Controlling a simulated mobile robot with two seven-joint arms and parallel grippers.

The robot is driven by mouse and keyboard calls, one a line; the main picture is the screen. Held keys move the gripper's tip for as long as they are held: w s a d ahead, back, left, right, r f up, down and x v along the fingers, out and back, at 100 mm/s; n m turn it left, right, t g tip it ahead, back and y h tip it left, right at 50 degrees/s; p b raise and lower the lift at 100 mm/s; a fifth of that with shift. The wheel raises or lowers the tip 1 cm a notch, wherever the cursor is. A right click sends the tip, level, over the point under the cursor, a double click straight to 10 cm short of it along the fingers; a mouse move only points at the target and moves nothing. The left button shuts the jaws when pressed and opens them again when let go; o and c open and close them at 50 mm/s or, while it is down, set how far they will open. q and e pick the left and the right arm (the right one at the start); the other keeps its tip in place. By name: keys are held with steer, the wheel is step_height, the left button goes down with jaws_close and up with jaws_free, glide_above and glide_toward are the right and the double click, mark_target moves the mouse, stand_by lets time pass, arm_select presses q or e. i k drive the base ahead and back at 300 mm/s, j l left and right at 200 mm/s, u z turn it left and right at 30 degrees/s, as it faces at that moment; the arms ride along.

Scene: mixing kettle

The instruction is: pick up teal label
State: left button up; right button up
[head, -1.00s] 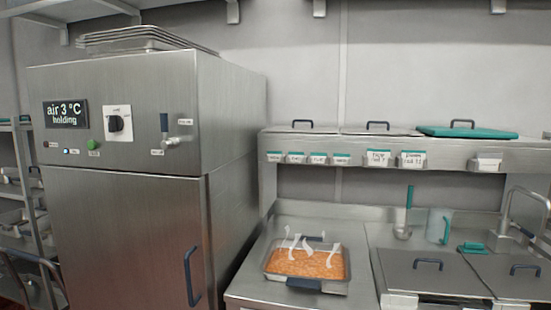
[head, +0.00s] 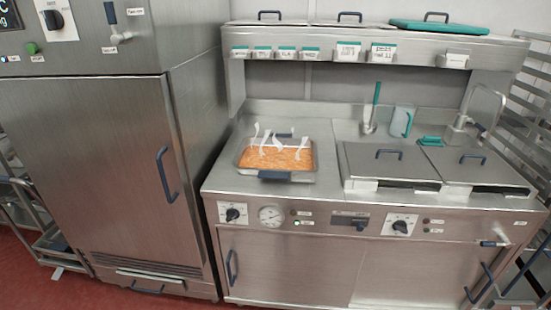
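Several white labels with teal top edges hang along the front edge of the upper steel shelf in the head view. Small ones are at the left, including a teal label (head: 240,53) at the far left end and another teal label (head: 310,54) at the right of that group. Two larger ones, a teal label (head: 348,51) and another teal label (head: 383,53), hang further right with handwriting too small to read surely. Neither of my grippers is in view.
A tall steel cabinet (head: 100,140) stands left.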

mark_target(240, 52)
steer(key=i+l, duration=0.25)
steer(key=l, duration=0.15)
steer(key=i+l, duration=0.2)
steer(key=l, duration=0.2)
steer(key=i+l, duration=0.25)
steer(key=l, duration=0.15)
steer(key=i+l, duration=0.2)
steer(key=l, duration=0.15)
steer(key=l+z, duration=0.05)
